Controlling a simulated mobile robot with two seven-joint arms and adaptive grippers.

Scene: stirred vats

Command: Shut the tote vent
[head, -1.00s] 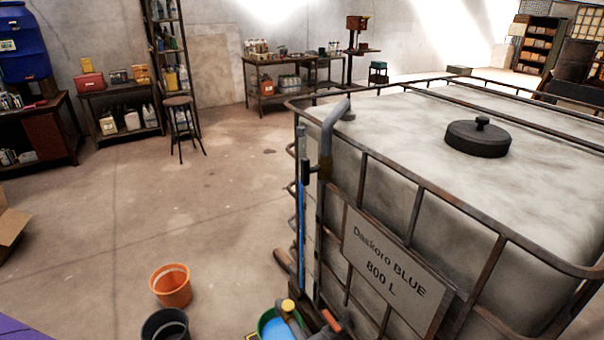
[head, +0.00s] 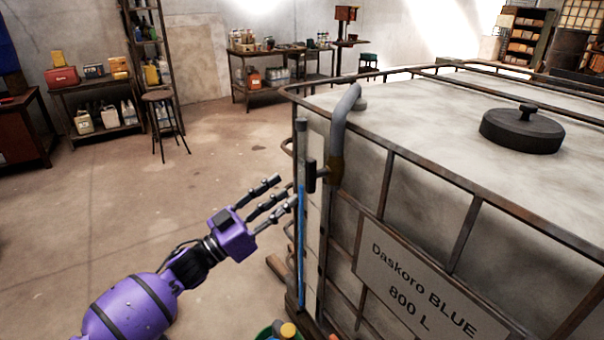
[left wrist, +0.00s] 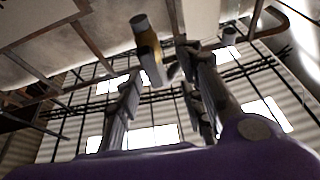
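The tote (head: 430,165) is a pale tank in a rusty frame, with a plate reading "Daskoro BLUE 800 L". A bent grey vent pipe (head: 345,110) comes off its top corner and runs down to a brownish valve body (head: 336,170). A dark handle (head: 310,176) stands upright beside that body. My left gripper (head: 279,197) is open and empty, fingers spread, just left of the handle and apparently short of it. In the left wrist view a yellowish valve body (left wrist: 150,58) shows beyond and between the fingers. My right gripper is not in view.
A blue sight tube (head: 302,235) runs down the tote's corner below the handle. A green bucket (head: 263,334) and a yellow cap (head: 288,330) show at the bottom edge. A stool (head: 160,110) and shelves stand far back.

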